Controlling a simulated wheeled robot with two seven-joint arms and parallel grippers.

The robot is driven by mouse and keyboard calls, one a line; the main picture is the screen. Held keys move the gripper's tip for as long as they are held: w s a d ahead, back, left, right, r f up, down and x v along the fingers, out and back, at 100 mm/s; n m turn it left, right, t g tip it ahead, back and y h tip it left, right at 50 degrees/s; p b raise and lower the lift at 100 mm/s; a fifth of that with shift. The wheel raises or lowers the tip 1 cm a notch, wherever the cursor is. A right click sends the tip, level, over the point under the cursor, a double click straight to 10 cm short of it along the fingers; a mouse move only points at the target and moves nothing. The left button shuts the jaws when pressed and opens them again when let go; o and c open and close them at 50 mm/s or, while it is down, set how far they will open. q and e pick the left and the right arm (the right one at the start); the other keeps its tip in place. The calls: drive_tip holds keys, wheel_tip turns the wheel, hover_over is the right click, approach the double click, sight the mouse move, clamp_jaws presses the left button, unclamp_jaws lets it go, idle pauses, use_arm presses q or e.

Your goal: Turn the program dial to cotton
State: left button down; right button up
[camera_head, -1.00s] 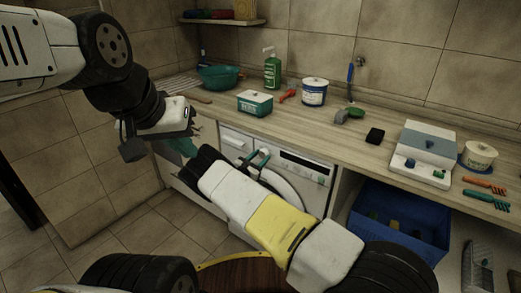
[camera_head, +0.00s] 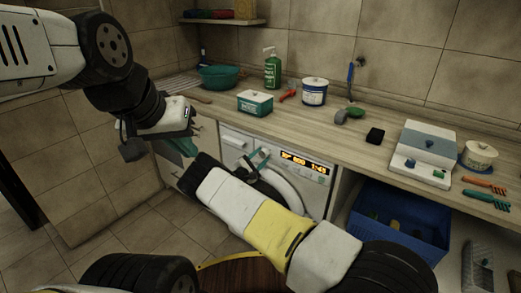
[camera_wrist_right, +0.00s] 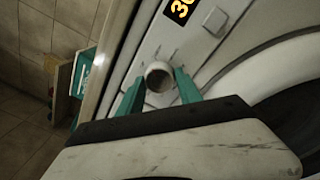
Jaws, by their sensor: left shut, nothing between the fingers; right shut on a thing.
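The white washing machine (camera_head: 318,196) stands under the counter, and its display (camera_head: 304,162) is lit with orange characters, apparently ending in 1:43. In the right wrist view, the round program dial (camera_wrist_right: 158,77) sits between the teal fingertips of my right gripper (camera_wrist_right: 158,88), which is shut on it. In the head view, my right gripper (camera_head: 256,160) is at the machine's front panel and its arm hides part of the door; the dial cannot be made out clearly there. No cotton label is readable. My left gripper (camera_head: 190,149) is shut and empty, left of the machine.
The counter (camera_head: 330,130) above holds a teal box (camera_head: 255,103), a green bottle (camera_head: 272,70) and a white tub (camera_head: 314,92). A blue crate (camera_head: 395,225) stands right of the machine.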

drive_tip(key=shift+m, duration=0.9)
drive_tip(key=o, duration=1.4)
drive_tip(key=shift+c, duration=0.2)
drive_tip(key=shift+s, duration=0.1)
drive_tip(key=v, duration=0.7)
drive_tip(key=shift+s+a, duration=0.25)
drive_tip(key=shift+f, duration=0.1)
